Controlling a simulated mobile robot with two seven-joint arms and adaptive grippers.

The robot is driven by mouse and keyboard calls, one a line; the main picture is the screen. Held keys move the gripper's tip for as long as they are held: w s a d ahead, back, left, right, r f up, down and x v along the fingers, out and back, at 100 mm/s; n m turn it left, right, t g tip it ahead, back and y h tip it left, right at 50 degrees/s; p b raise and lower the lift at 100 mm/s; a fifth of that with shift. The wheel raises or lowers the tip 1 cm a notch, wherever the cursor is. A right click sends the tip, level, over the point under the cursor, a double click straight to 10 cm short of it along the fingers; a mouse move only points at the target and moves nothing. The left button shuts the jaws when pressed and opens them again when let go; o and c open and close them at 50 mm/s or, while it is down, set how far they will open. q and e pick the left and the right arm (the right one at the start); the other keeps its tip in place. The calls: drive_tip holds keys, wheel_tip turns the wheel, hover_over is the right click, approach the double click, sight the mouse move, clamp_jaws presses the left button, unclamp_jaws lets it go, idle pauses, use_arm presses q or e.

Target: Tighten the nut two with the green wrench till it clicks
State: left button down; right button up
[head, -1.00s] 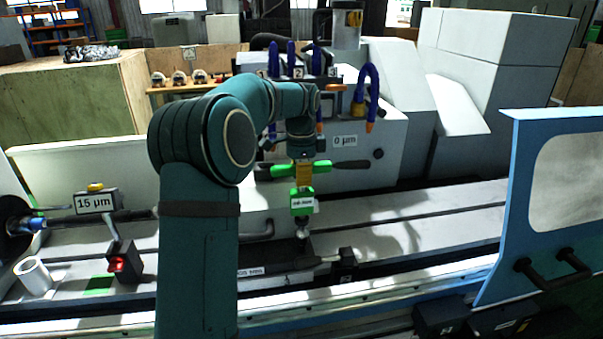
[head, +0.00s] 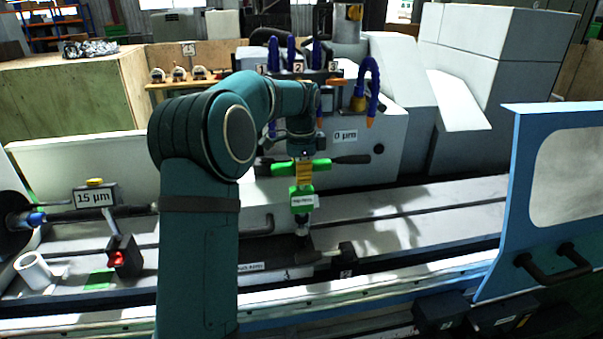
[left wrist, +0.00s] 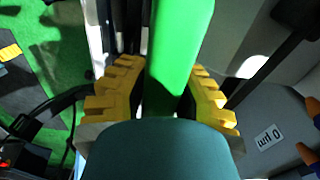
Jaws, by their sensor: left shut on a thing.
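My left gripper (head: 304,172) reaches down over the machine bed, with its yellow fingers shut on the green wrench. The wrench has a green crossbar (head: 314,165) with dark ends and a green labelled body (head: 302,198) below, and it hangs roughly upright. In the left wrist view the green wrench (left wrist: 178,50) runs between the yellow fingers (left wrist: 165,88). Its lower tip is above a dark fixture on the bed. I cannot tell whether it touches a nut there. A small tag marked 2 is on a dark block (head: 347,271) at the front right. My right gripper is not in view.
A grey box marked 15 µm (head: 95,195) and a white cylinder (head: 33,270) stand at left. A blue-framed door (head: 508,210) with a dark handle is at right. Blue hoses (head: 369,85) rise behind the wrench. The bed right of the wrench is largely clear.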

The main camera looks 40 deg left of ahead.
use_arm(q)
drive_tip(key=shift+f+b, duration=0.55)
drive_tip(key=shift+f, duration=0.9)
idle(0.9)
